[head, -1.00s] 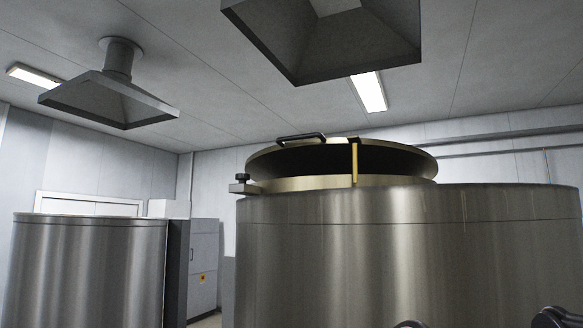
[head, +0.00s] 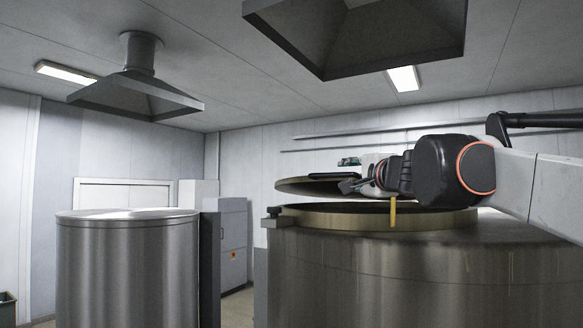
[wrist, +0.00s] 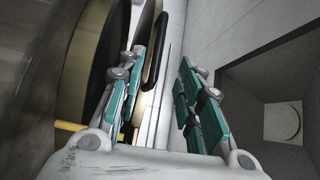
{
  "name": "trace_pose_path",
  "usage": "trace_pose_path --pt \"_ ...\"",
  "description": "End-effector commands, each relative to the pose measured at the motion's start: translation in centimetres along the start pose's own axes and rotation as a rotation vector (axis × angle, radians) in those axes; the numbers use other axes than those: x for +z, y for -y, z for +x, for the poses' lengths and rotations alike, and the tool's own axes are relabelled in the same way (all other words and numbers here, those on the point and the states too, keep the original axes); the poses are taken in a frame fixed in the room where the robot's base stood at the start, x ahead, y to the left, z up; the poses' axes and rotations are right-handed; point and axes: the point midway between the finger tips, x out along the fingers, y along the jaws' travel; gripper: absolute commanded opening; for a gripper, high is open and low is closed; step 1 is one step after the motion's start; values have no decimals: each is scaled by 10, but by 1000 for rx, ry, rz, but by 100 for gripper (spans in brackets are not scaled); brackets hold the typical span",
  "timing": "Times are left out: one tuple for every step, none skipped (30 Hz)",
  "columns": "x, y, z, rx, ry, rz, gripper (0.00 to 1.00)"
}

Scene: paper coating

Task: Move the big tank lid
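The big tank lid (head: 305,186) is a round brass-coloured disc, raised and tilted above the opening rim (head: 340,221) of the large steel tank (head: 390,275). A dark gap shows between lid and rim. My gripper (head: 350,184) is at the lid's upper side, reaching in from the right; my arm hides the lid's right part. In the wrist view, my gripper (wrist: 160,70) has its teal-padded fingers apart. The lid's black bar handle (wrist: 156,50) shows near the left finger, in the space between the fingers; I cannot tell if they touch.
A yellow post (head: 393,212) stands at the rim's front, and a dark knob (head: 274,212) at its left. A second steel tank (head: 127,265) stands left, with a grey cabinet (head: 232,243) behind. A hood (head: 360,40) hangs above the large tank.

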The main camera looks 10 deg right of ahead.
Motion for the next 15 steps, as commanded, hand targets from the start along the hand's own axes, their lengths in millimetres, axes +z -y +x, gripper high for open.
trace_pose_path --pt "0 1 5 0 0 1 33" --pt "0 0 8 0 0 1 33" --pt "0 0 13 0 0 0 33" --pt "0 0 17 0 0 0 33" --pt "0 0 22 0 1 0 33" --pt "1 0 29 0 1 -1 33" --pt "1 1 34 0 1 -1 33" --pt "1 1 40 0 1 -1 33" --pt "1 1 47 0 2 0 33" --pt "1 1 53 0 2 0 33" --pt "1 1 58 0 2 0 33" --pt "1 1 65 0 2 0 33" --pt "1 1 71 0 2 0 33" --pt "1 1 76 0 2 0 33" --pt "1 0 83 0 2 0 33"
